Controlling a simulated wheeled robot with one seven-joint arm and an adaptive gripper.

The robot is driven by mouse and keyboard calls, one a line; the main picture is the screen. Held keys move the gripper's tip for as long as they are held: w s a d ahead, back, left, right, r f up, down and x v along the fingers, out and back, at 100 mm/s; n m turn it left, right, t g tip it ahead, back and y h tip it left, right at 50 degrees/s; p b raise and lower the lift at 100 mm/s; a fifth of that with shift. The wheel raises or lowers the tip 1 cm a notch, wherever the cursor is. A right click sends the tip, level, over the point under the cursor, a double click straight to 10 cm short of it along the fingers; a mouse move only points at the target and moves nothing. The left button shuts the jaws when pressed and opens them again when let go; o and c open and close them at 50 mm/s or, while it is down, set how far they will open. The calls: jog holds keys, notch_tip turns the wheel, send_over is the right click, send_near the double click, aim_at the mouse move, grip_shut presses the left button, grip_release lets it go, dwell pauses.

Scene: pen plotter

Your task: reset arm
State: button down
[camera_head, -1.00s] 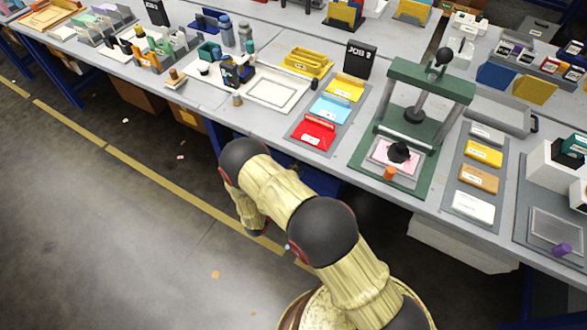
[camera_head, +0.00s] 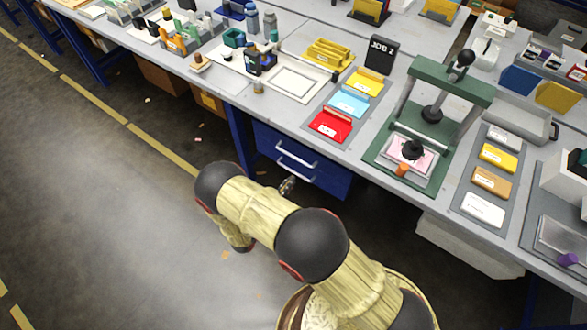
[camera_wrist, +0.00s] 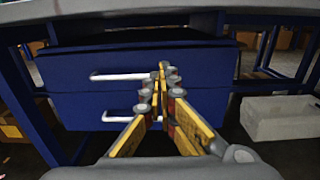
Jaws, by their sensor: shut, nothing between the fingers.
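My gripper (camera_wrist: 162,72) is shut and empty in the wrist view, its yellow fingers meeting in front of a blue drawer unit. In the head view the drawer unit (camera_head: 318,172) hangs under the bench, and a small part of my gripper (camera_head: 289,183) shows just in front of it, below the bench top. My arm is folded low beside the bench, and most of the gripper is hidden behind it in the head view. The upper drawer handle (camera_wrist: 122,76) and lower drawer handle (camera_wrist: 120,116) lie left of the fingers. Contact with the drawers cannot be told.
The bench top (camera_head: 225,82) carries a green press (camera_head: 455,72), a red tray (camera_head: 330,124), a black JOB 2 sign (camera_head: 380,54) and cards. A pale bin (camera_wrist: 280,117) stands below the bench, right of the drawers. The floor left of my arm (camera_head: 100,200) is clear.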

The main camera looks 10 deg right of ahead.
jog(key=shift+s+a, duration=0.1)
jog(key=s+d+f+m+g+h, duration=0.2)
jog(key=s+d+f+g, duration=0.15)
jog(key=s+d, duration=0.3)
jog(key=s+d+r+m+g, duration=0.2)
jog(key=s+r+m+g, duration=0.5)
jog(key=s+r+g, duration=0.15)
jog(key=s+a+r+m+g+y, duration=0.1)
jog(key=s+r+m+y, duration=0.2)
jog(key=r+m+y, duration=0.65)
jog(key=s+r+m+g+y, duration=0.2)
jog(key=s+r+m, duration=0.15)
jog(key=r, duration=1.05)
jog(key=s+d+r+m+t+y, duration=0.1)
jog(key=d+r+m+t, duration=0.2)
jog(key=r, duration=0.5)
jog(key=s+d+r+m+t+y, duration=0.1)
jog(key=d+r+t, duration=0.3)
jog(key=r, duration=0.4)
jog(key=shift+s+r+m, duration=0.25)
jog(key=shift+s+m, duration=0.05)
jog(key=shift+m, duration=0.6)
